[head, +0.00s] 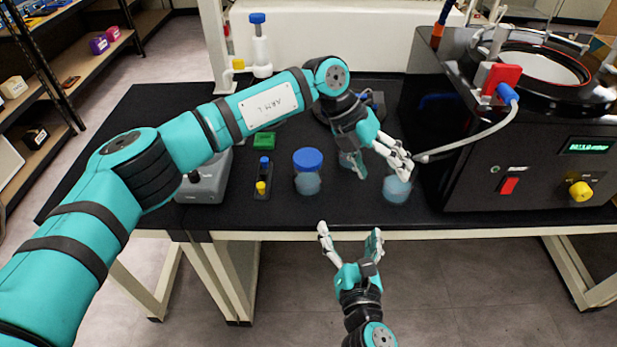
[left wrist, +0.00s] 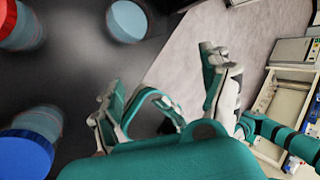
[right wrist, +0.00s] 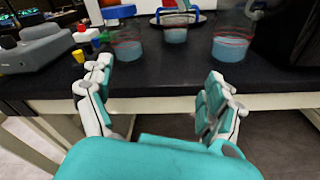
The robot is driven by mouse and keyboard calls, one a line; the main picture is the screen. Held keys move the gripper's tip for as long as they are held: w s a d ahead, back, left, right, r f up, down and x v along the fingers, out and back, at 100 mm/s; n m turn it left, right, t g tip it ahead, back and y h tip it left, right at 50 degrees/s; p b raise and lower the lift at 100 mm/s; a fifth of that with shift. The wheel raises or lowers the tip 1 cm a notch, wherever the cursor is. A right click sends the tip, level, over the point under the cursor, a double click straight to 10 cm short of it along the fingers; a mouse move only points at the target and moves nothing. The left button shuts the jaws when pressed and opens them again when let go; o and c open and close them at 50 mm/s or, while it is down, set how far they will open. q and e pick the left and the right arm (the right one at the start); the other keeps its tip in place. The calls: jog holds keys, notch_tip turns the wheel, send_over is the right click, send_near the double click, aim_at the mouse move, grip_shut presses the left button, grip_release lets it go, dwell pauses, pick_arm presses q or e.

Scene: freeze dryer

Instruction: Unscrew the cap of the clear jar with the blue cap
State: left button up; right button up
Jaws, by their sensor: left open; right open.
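The clear jar with the blue cap (head: 308,182) stands upright on the black bench, left of my left gripper, with pale blue contents. Its blue cap (head: 308,158) is on top. The blue cap (left wrist: 22,152) also shows at the lower left of the left wrist view. My left gripper (head: 385,174) is open and empty, above the bench to the right of the capped jar and partly over other jars. My right gripper (head: 350,238) is open and empty in front of the bench's front edge, below and right of the capped jar. It also shows open in the right wrist view (right wrist: 158,100).
A jar with blue contents (head: 397,188) stands right of the capped jar; another (head: 348,160) is partly hidden by my left gripper. A small rack with blue and yellow pieces (head: 262,178) and a grey device (head: 206,182) stand left. The black freeze dryer (head: 470,180) fills the right.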

aim_at(308, 171)
pick_arm(q)
jog(key=w+a+r+y, duration=0.1)
jog(key=w+a+y, duration=0.1)
jog(key=a, duration=0.2)
jog(key=w+a+r+n+t+y, duration=0.1)
jog(key=w+a+r+y, duration=0.1)
jog(key=a, duration=0.3)
jog(key=w+a+r+t+y, duration=0.1)
jog(key=w+a+r+y, duration=0.1)
jog(key=a, duration=0.3)
jog(key=shift+w+r+n+y, duration=0.1)
jog(key=shift+w+n+y, duration=0.2)
jog(key=shift+w, duration=0.05)
jog(key=shift+w+a+r, duration=0.1)
jog(key=shift+a+r, duration=0.05)
jog(key=shift+a, duration=0.05)
pick_arm(e)
jog(key=a+r+n+y, duration=0.2)
jog(key=a+n+y, duration=0.1)
jog(key=a+n, duration=0.25)
jog(key=shift+t, duration=0.4)
jog(key=x, duration=1.1)
jog(key=d+x, duration=0.1)
jog(key=x, duration=0.5)
jog(key=shift+f, duration=0.25)
jog(key=shift+c, duration=0.3)
